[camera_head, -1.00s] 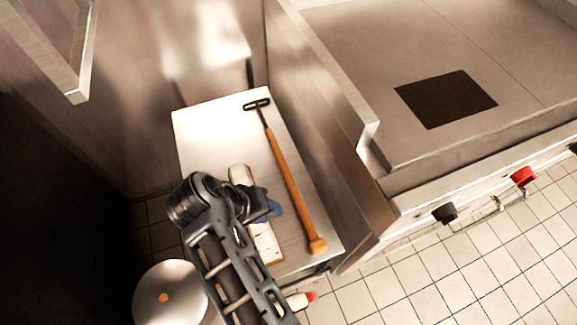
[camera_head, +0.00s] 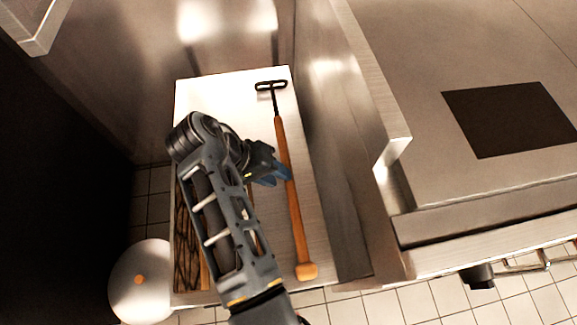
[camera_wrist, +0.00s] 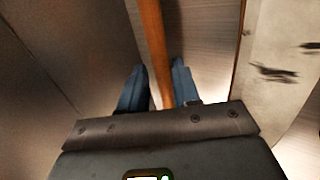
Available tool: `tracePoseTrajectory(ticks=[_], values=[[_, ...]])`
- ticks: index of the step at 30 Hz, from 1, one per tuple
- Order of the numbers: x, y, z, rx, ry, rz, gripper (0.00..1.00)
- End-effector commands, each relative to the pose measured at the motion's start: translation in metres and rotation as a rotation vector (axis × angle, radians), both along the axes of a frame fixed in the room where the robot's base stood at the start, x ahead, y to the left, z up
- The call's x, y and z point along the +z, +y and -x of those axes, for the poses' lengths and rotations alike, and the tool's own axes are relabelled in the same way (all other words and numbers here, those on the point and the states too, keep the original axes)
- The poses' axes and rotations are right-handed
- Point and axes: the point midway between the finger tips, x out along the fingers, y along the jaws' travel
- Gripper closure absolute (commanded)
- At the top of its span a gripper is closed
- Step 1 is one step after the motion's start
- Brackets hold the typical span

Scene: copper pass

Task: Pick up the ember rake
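The ember rake lies on a pale metal-topped table (camera_head: 215,92). My gripper (camera_head: 285,175) is over the middle of the handle in the head view. In the wrist view the handle (camera_wrist: 152,40) runs between the two blue fingers of my gripper (camera_wrist: 162,85), close to both. The fingers look open around it. I cannot tell whether they touch it.
Dark patterned pieces (camera_head: 187,235) lie on the table's left side, partly hidden by my arm. A white round container (camera_head: 138,285) stands at the lower left. A metal panel (camera_head: 335,150) rises along the table's right side. A counter with a dark square (camera_head: 510,118) lies beyond.

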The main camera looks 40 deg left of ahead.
Motion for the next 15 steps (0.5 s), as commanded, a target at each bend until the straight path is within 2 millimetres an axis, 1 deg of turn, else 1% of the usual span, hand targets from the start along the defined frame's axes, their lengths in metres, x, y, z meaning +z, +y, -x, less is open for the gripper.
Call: tracePoseTrajectory(ticks=[3,7,10,15], values=[[-0.015,-0.007,-0.009,-0.002,0.002,0.003,0.69],[-0.029,-0.013,-0.016,-0.001,0.002,0.001,0.69],[-0.034,-0.015,-0.018,0.0,0.002,0.0,0.69],[-0.035,-0.015,-0.019,0.0,0.001,-0.001,0.69]])
